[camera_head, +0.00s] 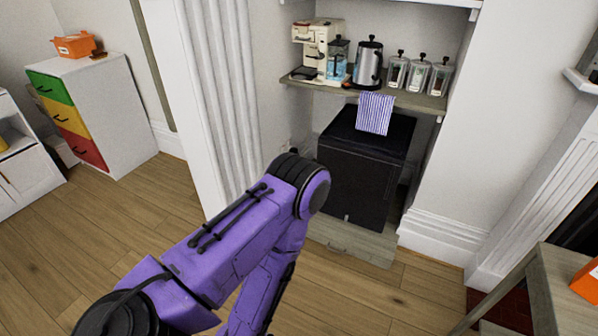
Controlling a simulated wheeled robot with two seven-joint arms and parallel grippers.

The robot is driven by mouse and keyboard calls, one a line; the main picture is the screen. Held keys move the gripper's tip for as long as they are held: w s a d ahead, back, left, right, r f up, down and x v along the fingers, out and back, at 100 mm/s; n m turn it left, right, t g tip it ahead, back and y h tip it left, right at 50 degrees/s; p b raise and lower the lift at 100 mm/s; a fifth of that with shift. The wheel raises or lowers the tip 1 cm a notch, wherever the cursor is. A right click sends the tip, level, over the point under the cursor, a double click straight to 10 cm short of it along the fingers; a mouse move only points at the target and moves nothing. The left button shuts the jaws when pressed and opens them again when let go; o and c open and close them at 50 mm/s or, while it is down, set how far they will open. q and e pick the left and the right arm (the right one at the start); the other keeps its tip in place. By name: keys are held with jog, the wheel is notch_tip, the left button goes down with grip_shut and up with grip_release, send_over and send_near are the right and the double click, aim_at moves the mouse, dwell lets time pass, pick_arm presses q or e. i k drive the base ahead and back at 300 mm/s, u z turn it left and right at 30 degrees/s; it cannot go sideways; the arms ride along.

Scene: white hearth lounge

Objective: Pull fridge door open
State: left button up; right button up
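The fridge (358,182) is a small black box in the alcove under the wooden shelf, on a low wooden drawer base. Its dark front face looks closed, and I cannot make out a handle. My purple arm comes in from the lower left. Its bent joint covers the space just left of the fridge's front, and the arm then folds down towards the bottom edge. My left gripper is out of the frame or hidden, and my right gripper is not in view.
The shelf (420,101) above holds a coffee machine (318,45), a kettle (369,65), several jars and a hanging striped cloth (376,112). A wooden table (560,285) stands at lower right. A coloured drawer unit (100,115) stands left. Floor before the fridge is clear.

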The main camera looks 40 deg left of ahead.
aim_at(364, 181)
jog(key=u, duration=0.4)
jog(key=k, duration=0.5)
jog(key=u, duration=0.25)
jog(key=i, duration=1.45)
jog(key=z, duration=0.75)
